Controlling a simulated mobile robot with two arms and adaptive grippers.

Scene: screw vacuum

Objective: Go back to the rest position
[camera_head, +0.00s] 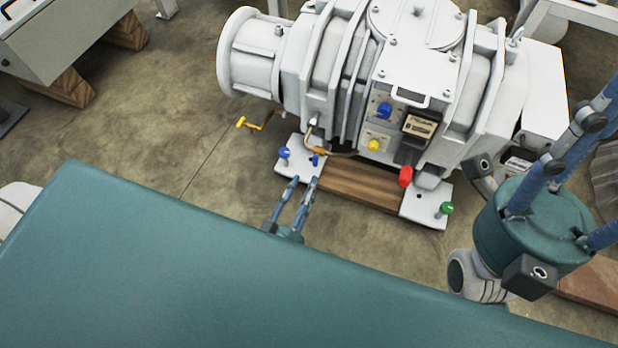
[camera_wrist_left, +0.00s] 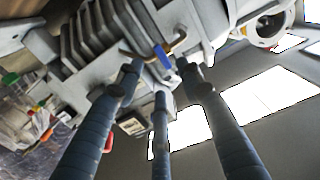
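The white vacuum pump (camera_head: 400,80) stands on the floor across the top middle of the head view. It carries a blue knob (camera_head: 383,110), a yellow knob (camera_head: 374,145) and a red knob (camera_head: 405,176). My left gripper (camera_head: 302,184) points at the pump's front left foot. In the left wrist view, its fingers (camera_wrist_left: 162,78) are spread and empty, with a small blue handle (camera_wrist_left: 163,56) ahead of their tips. My right gripper (camera_head: 575,160) is at the right edge of the head view; its fingertips are cut off or hard to make out.
A blue knob (camera_head: 284,152) and a green knob (camera_head: 446,208) stand on the pump's feet, with a wooden block (camera_head: 365,186) between them. A grey cabinet (camera_head: 60,40) on wooden blocks is at the upper left. Bare floor (camera_head: 150,130) lies left of the pump.

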